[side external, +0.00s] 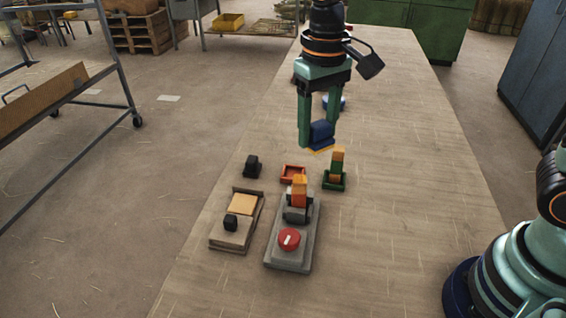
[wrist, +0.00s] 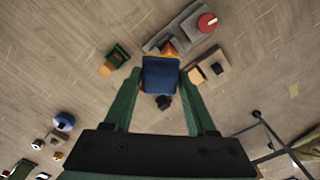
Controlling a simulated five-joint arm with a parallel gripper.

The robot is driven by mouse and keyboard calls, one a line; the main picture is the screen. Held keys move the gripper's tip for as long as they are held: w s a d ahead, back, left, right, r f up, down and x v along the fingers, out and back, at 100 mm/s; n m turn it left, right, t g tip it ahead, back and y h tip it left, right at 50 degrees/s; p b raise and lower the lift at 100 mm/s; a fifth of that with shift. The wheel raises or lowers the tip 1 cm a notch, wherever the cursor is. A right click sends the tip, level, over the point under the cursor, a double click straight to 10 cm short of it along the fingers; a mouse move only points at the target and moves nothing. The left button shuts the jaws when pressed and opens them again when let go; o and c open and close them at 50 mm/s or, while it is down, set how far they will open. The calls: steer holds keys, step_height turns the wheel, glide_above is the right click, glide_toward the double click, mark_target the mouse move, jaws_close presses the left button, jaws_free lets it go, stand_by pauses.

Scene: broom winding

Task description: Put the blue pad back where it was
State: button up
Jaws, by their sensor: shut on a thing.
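My gripper (side external: 318,132) is shut on the blue pad (side external: 322,130), holding it in the air above the bench. The pad is a dark blue block with a thin yellow-orange layer along its lower edge. In the wrist view the blue pad (wrist: 160,74) sits between the two green fingers and hides part of what lies below. A shallow orange-red tray (side external: 291,174) stands on the bench below the gripper, with no block visible in it.
A grey fixture (side external: 296,240) with a red knob (side external: 289,239) holds an orange block (side external: 299,188). Left of it is a wooden board (side external: 232,238) with a tan pad (side external: 242,205) and black knob. A small black object (side external: 252,166) stands behind.

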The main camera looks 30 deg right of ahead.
steer(key=shift+a, duration=0.15)
steer(key=s+a+n, duration=0.2)
steer(key=s+a, duration=0.2)
steer(key=a, duration=0.5)
steer(key=n, duration=0.2)
glide_above(267, 298)
steer(key=shift+f, duration=0.25)
step_height(267, 298, down, 20)
steer(key=shift+r, duration=0.1)
steer(key=shift+n, duration=0.3)
steer(key=o, duration=1.3)
